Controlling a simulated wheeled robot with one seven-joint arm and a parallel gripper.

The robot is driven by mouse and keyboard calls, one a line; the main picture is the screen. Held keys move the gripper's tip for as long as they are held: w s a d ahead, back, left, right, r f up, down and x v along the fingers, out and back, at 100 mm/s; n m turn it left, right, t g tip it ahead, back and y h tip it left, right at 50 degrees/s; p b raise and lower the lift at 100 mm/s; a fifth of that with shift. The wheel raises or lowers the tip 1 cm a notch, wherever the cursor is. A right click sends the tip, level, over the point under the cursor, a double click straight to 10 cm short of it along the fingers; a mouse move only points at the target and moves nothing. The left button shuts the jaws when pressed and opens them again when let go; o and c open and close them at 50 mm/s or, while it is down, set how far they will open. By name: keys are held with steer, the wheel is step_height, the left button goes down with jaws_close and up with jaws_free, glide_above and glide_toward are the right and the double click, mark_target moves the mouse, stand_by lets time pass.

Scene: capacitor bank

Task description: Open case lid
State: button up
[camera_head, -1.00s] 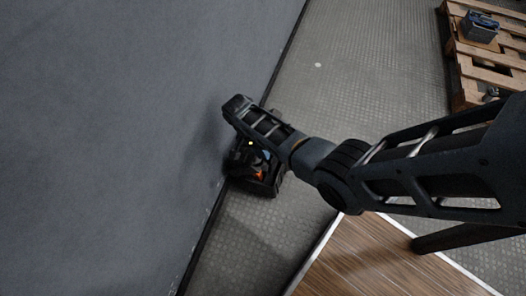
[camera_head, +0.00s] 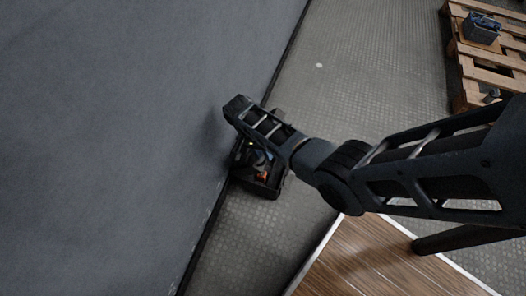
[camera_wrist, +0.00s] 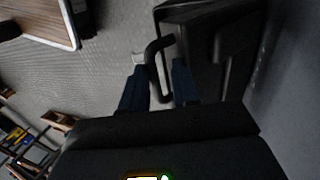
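A black case (camera_head: 262,190) sits on the floor against the grey wall, partly hidden under my forearm in the head view. The wrist view shows a dark ribbed face of the case (camera_wrist: 203,40) and its looped black handle (camera_wrist: 154,62). My gripper (camera_wrist: 158,86) is at the handle, with one finger on each side of the loop. The fingers are apart, with a gap visible beside the handle on the right. My gripper (camera_head: 258,162) is dark and hard to make out against the case in the head view. I cannot tell whether a finger touches the handle.
The grey wall (camera_head: 110,130) stands close along the left of the case. A wooden pallet (camera_head: 490,70) with a blue-grey box (camera_head: 481,28) lies at the top right. A wood-topped surface (camera_head: 370,262) is at the lower right. The floor (camera_head: 350,65) between is mostly clear.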

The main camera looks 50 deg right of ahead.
steer(key=shift+o, duration=0.8)
